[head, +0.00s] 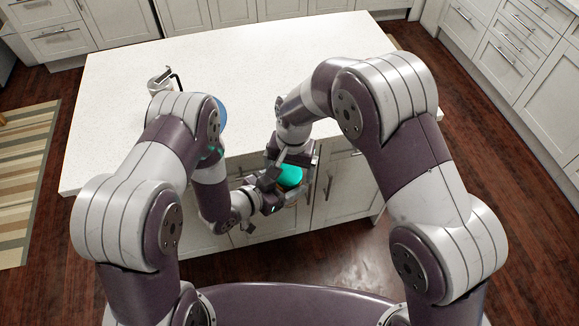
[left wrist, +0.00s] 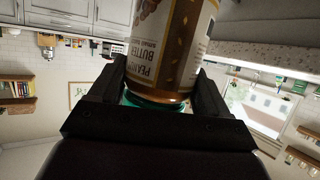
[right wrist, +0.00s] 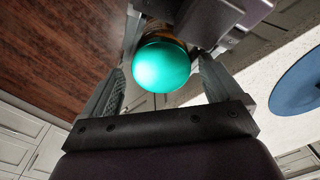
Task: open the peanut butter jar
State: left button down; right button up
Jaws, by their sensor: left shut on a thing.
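The peanut butter jar (left wrist: 176,50) has a brown body, a printed label and a teal lid. In the head view the lid (head: 289,177) faces up, in front of the island's near edge. My left gripper (head: 268,190) is shut on the jar, which sits between its fingers in the left wrist view. My right gripper (right wrist: 163,85) is open, with one finger on each side of the lid (right wrist: 161,66); narrow gaps seem to show beside it. Much of the jar body is hidden behind the grippers in the head view.
The white-topped island (head: 270,70) is mostly clear. A blue round thing (head: 221,113) lies near its front edge, partly hidden by my left arm; it also shows in the right wrist view (right wrist: 300,85). A light container with a dark handle (head: 160,80) stands at the left.

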jog(key=shift+r, duration=0.1)
notch_tip(320, 180, up, 4)
jog(key=shift+f, duration=0.15)
jog(key=shift+n, duration=0.6)
notch_tip(320, 180, up, 4)
jog(key=shift+s+d, duration=0.15)
jog(key=shift+c, duration=1.3)
jog(key=f, duration=0.8)
jog(key=shift+a, duration=0.2)
jog(key=c, duration=0.9)
jog(key=o, duration=1.1)
jog(key=shift+r, duration=0.1)
